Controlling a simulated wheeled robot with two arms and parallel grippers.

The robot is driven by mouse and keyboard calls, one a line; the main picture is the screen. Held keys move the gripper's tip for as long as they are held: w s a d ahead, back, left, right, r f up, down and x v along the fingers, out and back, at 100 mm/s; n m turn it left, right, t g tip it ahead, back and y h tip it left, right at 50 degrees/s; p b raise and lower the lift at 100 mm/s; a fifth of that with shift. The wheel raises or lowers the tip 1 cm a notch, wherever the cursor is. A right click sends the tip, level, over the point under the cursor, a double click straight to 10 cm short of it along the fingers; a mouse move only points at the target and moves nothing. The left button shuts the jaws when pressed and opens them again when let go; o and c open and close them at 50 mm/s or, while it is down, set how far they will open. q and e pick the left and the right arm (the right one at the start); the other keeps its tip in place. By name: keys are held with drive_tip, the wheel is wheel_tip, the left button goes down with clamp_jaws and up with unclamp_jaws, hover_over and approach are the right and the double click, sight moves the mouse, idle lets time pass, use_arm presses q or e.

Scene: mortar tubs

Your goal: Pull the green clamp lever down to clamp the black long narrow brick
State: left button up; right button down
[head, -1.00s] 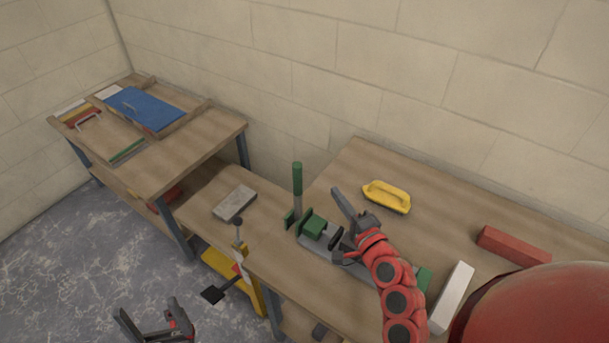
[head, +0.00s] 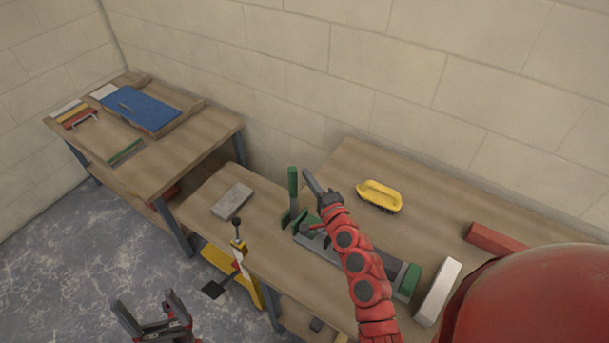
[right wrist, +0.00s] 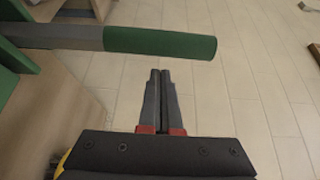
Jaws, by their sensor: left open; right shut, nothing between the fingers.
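The green clamp lever (head: 292,183) stands upright at the left end of the grey clamp base (head: 318,250). In the right wrist view the lever's green grip (right wrist: 160,43) crosses the picture just beyond the fingertips. My right gripper (head: 308,176) is shut and empty, just right of the lever; a small gap shows between them in the wrist view (right wrist: 160,78). My right arm covers the middle of the clamp. I cannot clearly make out the black long narrow brick there. My left gripper (head: 143,300) is open and empty, low at the left over the floor.
A yellow float (head: 380,195), a red brick (head: 494,239) and a white block (head: 438,291) lie on the bench around the clamp. A grey brick (head: 232,200) lies to its left. A side table (head: 190,140) holds a blue board (head: 140,107).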

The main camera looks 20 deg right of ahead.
drive_tip(key=shift+s+a, duration=0.5)
drive_tip(key=shift+a, duration=0.3)
